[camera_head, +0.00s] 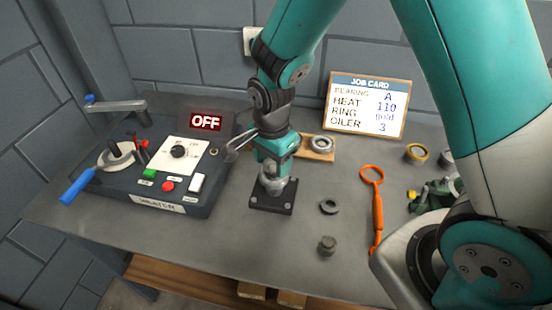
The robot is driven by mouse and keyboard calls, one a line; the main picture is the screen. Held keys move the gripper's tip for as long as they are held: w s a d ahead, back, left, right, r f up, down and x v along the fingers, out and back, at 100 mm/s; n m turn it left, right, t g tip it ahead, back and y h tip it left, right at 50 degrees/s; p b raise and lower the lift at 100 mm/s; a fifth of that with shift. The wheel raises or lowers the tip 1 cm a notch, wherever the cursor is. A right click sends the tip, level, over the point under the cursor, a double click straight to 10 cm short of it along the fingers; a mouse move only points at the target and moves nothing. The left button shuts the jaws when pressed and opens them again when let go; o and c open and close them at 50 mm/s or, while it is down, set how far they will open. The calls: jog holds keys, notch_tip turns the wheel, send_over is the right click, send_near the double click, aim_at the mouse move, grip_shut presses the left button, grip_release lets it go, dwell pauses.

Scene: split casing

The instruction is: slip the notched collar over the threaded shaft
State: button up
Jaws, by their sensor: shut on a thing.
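My gripper (272,180) points down over a dark square base plate (273,207) in the middle of the bench. It is shut on a grey part at its fingertips, small and mostly hidden, so I cannot tell whether this is the notched collar. The threaded shaft is not clearly visible; the grey metal between the fingers and the plate may include it. I cannot tell whether the held part is around the shaft or above it. A dark ring (328,206) lies flat on the bench just right of the plate; notches on it are too small to confirm.
The heater (170,172), its display reading OFF, stands left. A wooden block with a bearing (321,144) is behind right. A dark cylindrical piece (327,244), an orange hook spanner (373,205), a gold ring (417,153) and a job card (367,104) are right. The front-left bench is clear.

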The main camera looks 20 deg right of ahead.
jog(key=shift+f, duration=0.15)
jog(key=shift+f+b, duration=0.75)
jog(key=shift+f, duration=0.25)
jog(key=o, duration=1)
notch_tip(320, 180, up, 8)
jog(key=p, duration=0.6)
jog(key=shift+f, duration=0.35)
